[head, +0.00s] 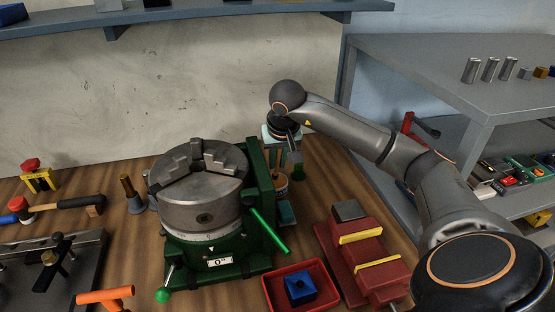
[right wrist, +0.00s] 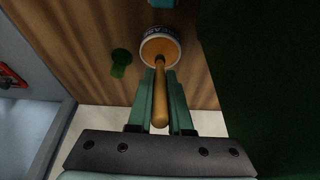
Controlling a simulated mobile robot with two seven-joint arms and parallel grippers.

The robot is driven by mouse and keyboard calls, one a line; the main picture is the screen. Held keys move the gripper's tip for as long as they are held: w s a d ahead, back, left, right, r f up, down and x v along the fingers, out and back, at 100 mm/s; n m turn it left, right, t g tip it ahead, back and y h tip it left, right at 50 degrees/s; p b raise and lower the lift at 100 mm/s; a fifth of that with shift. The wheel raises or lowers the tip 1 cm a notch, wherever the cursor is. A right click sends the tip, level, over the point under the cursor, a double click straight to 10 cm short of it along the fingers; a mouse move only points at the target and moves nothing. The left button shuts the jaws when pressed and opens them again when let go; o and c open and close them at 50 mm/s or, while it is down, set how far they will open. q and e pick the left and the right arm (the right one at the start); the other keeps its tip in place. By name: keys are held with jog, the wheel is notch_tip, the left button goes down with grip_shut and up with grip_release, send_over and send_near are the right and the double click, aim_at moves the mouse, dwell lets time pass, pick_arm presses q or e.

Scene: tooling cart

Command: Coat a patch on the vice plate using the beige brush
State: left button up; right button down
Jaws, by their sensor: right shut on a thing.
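My right gripper (head: 284,156) is behind the green chuck unit, pointing down. In the right wrist view its teal fingers (right wrist: 164,105) are shut on the wooden handle of the beige brush (right wrist: 160,112). The brush's lower end is at a round tin (right wrist: 160,46) with a pale, lettered side; its bristles are hidden. The tin also shows in the head view (head: 281,187), partly hidden by the green unit. The red vice (head: 372,262) stands at the front right, with a grey plate (head: 350,210) at its back end. My left gripper is not in view.
The green unit with its steel chuck (head: 203,206) and green-handled lever (head: 270,232) stands left of the tin. A red tray (head: 273,292) holds a blue block (head: 299,288). A green object (head: 298,170) stands close behind the tin. A grey shelf (head: 480,85) is at right.

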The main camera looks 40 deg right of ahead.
jog(key=shift+f, duration=0.35)
jog(key=shift+f, duration=0.1)
dwell(1.1)
notch_tip(320, 180, up, 7)
jog(key=p, duration=0.6)
dwell(0.8)
